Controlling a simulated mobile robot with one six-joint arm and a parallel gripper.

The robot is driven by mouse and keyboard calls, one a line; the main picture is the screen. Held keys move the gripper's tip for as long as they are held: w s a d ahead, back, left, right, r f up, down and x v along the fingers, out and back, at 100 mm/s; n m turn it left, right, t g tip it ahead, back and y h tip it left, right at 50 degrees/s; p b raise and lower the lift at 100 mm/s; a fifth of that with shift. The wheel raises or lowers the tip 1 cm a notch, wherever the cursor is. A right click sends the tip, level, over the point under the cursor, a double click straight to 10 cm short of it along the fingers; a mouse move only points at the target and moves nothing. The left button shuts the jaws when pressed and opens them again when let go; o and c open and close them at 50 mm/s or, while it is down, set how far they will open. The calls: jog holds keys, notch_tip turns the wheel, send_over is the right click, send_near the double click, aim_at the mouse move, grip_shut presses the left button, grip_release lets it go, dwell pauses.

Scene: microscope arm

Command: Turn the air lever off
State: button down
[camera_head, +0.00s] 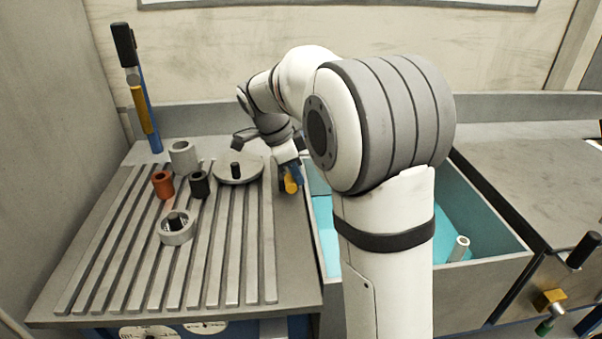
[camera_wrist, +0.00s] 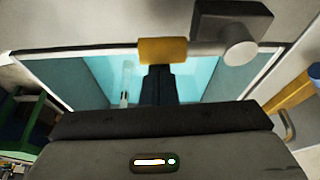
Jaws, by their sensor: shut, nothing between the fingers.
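A yellow block (camera_wrist: 162,51) on a grey bar (camera_wrist: 205,47) stands just ahead of my gripper (camera_wrist: 160,72) in the wrist view. A dark block (camera_wrist: 232,18) and a round grey knob (camera_wrist: 240,51) sit at the bar's right end. My dark fingers are shut and empty, with their tips at or just below the yellow block; I cannot tell whether they touch. In the head view my gripper (camera_head: 288,170) is low between the slotted table and the bin, beside a small yellow piece (camera_head: 291,185). I cannot tell for sure which part is the air lever.
A slotted table (camera_head: 110,255) holds several cups and a round plate (camera_head: 238,168). A teal-lined bin (camera_head: 497,288) lies behind my arm. A blue post with a yellow part (camera_head: 142,108) stands back left. A black-handled yellow fitting (camera_head: 549,301) is at front right.

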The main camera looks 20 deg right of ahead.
dwell(0.5)
jog(key=shift+d+r, duration=0.1)
jog(key=shift+d, duration=0.3)
notch_tip(320, 180, up, 10)
jog(key=p, duration=0.1)
jog(key=shift+a, duration=0.25)
jog(key=s+f+n+t+y+p, duration=0.1)
jog(key=s+f+n, duration=0.3)
jog(key=s+n, duration=0.5)
jog(key=s+a+f+n+t+y+p, duration=0.1)
jog(key=s+f+n+t+y+p, duration=0.1)
jog(key=s+n, duration=0.8)
jog(key=s+f+y+p, duration=0.1)
jog(key=s+p, duration=0.1)
jog(key=s, duration=0.3)
jog(key=shift+s+f, duration=0.25)
jog(key=shift+f, duration=0.15)
